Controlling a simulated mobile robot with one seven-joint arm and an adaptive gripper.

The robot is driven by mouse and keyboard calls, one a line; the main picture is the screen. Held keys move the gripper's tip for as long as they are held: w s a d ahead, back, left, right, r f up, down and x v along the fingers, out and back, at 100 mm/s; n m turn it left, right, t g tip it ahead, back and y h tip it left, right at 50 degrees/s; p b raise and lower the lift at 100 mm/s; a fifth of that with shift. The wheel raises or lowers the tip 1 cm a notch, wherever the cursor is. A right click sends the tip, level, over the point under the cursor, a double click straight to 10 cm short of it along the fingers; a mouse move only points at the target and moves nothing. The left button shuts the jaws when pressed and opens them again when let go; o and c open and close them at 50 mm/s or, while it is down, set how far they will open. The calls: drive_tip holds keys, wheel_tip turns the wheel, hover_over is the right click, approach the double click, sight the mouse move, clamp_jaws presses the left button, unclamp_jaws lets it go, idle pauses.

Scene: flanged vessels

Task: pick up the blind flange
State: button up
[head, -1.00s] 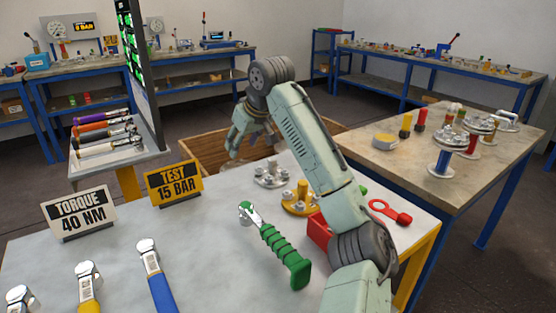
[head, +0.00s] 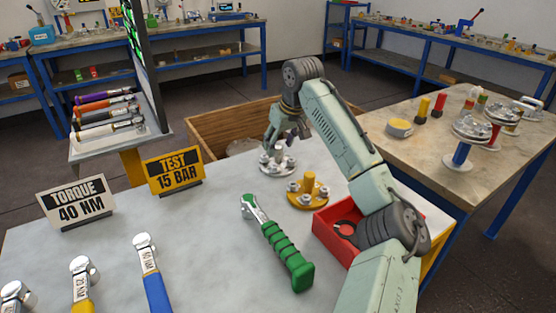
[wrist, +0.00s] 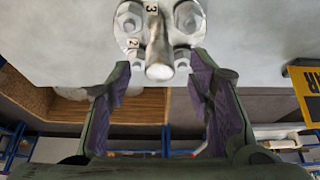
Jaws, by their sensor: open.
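A silver flange (head: 279,162) with a central post and bolts around it sits near the far edge of the grey table, and I take it to be the blind flange. In the wrist view the silver flange (wrist: 158,22) fills the top, with its post pointing towards me and number tags by its nuts. My gripper (head: 280,143) is just above and beside it in the head view, partly covering it. In the wrist view my gripper (wrist: 160,80) is open, its fingertips either side of the post's end with gaps; contact is not visible.
A yellow flange (head: 308,192) with a post stands close to the silver one. A green-handled wrench (head: 279,246) and a red bin (head: 332,238) are nearer. A TEST 15 BAR sign (head: 174,171) stands left. A wooden crate (head: 215,130) lies beyond the table edge.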

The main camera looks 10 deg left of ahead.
drive_tip(key=shift+x, duration=1.25)
drive_tip(key=shift+c, duration=0.4)
clamp_jaws()
drive_tip(key=shift+w+r, duration=0.1)
drive_tip(key=shift+r, duration=0.05)
